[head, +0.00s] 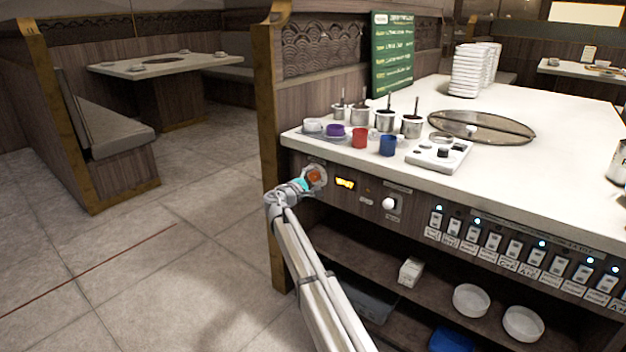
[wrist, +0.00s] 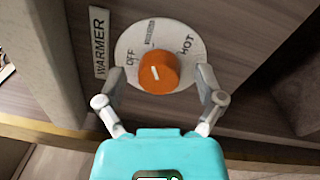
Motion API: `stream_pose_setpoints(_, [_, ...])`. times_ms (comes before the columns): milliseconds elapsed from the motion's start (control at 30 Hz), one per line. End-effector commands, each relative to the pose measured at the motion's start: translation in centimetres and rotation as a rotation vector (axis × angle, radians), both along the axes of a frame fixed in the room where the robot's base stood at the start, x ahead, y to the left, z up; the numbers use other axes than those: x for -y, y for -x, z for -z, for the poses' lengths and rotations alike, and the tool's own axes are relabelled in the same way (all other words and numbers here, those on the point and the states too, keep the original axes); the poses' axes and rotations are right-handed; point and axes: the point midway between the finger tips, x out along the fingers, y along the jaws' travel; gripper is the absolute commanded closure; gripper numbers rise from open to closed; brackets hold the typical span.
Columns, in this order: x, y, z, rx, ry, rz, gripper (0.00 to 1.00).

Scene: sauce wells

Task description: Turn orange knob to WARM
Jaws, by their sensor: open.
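The orange knob (wrist: 158,73) sits on a round white dial (wrist: 128,42) with OFF at left, HOT at right and a small blurred label at the top. The knob's white mark points up and slightly left, roughly toward that small label. My gripper (wrist: 162,78) is open, with one finger on each side of the knob and a gap showing on both sides. In the head view the knob (head: 315,176) shows at the left end of the counter front, with my gripper (head: 304,184) right at it.
A WARMER label (wrist: 99,42) is left of the dial. A lit display (head: 345,184), a white knob (head: 389,203) and a row of switches (head: 493,241) run to the right. Pots and cups stand on the counter (head: 540,170) above. An open shelf (head: 440,290) is below.

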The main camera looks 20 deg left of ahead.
Motion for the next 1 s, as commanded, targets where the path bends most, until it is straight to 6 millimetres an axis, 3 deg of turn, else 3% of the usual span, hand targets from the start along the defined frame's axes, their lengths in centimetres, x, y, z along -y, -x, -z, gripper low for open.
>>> stream_pose_setpoints(467, [-0.01,0.03,-0.05,-0.021,0.071,-0.001,0.13])
stream_pose_setpoints(1000, [-0.03,0.01,-0.16,-0.113,0.384,-0.001,0.13])
